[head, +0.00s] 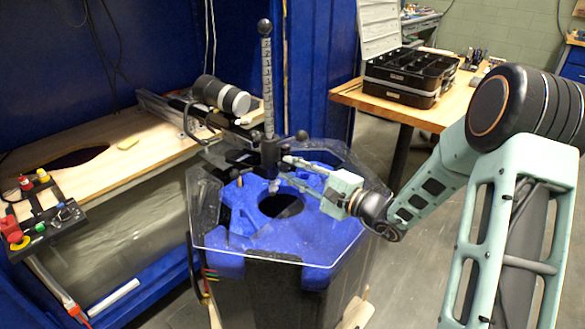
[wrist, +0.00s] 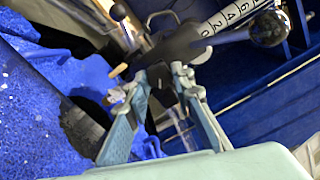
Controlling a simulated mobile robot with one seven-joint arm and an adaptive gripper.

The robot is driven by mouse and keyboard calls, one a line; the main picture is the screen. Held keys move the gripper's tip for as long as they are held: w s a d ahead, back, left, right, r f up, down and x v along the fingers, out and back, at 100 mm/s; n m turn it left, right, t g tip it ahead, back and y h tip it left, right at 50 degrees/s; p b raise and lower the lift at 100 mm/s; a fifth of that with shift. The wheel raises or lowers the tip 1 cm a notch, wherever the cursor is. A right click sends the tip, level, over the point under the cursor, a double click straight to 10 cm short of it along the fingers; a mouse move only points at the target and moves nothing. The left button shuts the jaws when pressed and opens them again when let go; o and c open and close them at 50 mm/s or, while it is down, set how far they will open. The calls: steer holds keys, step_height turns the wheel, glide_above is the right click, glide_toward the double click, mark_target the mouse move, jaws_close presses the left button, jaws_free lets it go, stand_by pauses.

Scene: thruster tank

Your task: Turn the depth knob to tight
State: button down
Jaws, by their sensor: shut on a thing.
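The depth stand's scale post (head: 267,85) rises upright from a black clamp block (head: 270,152) above the blue tank top. It also shows in the wrist view (wrist: 228,18) with its numbers. My gripper (head: 280,171) reaches in from the right at the clamp's front. In the wrist view, my gripper (wrist: 158,86) has its fingers on either side of a small dark knob (wrist: 160,74) on the clamp and is shut on it. I take this as the depth knob. The fingers hide most of it in the head view, and its turn angle cannot be read.
A ball-ended lever (wrist: 268,28) sticks out from the clamp close to my fingers. A wooden bench (head: 90,190) stands left, a black organizer case (head: 405,85) back right.

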steer(key=m+p, duration=0.3)
steer(key=m, duration=0.2)
steer(key=shift+r+m, duration=0.1)
steer(key=shift+m, duration=0.3)
steer(key=m+p, duration=0.2)
steer(key=m, duration=0.1)
steer(key=shift+m+p, duration=0.85)
steer(key=shift+m, duration=0.25)
steer(key=shift+s+f, duration=0.1)
steer(key=shift+f, duration=0.1)
steer(key=c, duration=1.7)
jaws_free()
steer(key=shift+o, duration=0.2)
steer(key=v, duration=1.2)
